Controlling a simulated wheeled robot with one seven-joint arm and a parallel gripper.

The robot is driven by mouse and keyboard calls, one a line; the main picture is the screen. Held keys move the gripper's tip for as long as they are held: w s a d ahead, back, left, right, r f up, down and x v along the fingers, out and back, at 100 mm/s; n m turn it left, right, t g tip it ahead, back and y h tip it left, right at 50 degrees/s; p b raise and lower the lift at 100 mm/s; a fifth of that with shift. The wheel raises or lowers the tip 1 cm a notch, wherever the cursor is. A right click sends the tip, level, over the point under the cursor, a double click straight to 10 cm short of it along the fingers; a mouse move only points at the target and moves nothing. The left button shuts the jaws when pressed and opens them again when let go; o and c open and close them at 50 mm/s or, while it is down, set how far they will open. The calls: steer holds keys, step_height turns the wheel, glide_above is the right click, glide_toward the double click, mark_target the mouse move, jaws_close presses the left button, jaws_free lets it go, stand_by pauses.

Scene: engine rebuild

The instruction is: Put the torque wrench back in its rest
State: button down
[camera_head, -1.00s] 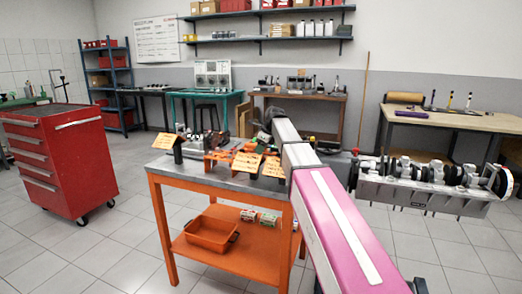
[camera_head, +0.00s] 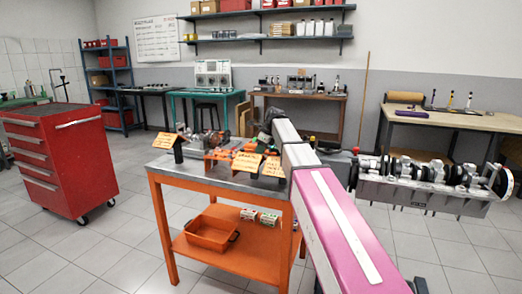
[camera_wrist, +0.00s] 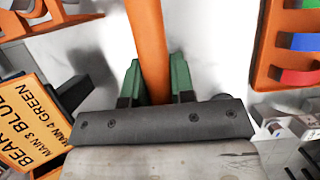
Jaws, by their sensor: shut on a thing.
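In the wrist view my gripper (camera_wrist: 156,88) has its green-padded fingers closed on the sides of an orange bar, which looks like the handle of the torque wrench (camera_wrist: 149,40). The bar runs up and out of the top of the picture, so its far end is hidden. In the head view my pink and grey arm reaches over the orange worktable (camera_head: 163,168), and the gripper is too small and crowded there to make out. I cannot clearly identify the wrench's rest.
In the wrist view an orange rack (camera_wrist: 262,40) with coloured pieces is at right; a yellow label card (camera_wrist: 35,120) is at left. In the head view several label cards stand on the table, an orange bin (camera_head: 210,232) sits below, and an engine block (camera_head: 420,193) is at right.

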steer(key=shift+f, duration=1.3)
stand_by(0.8)
steer(key=c, duration=1.2)
jaws_free()
steer(key=shift+r, duration=1.5)
steer(key=o, duration=0.6)
steer(key=shift+c, duration=0.2)
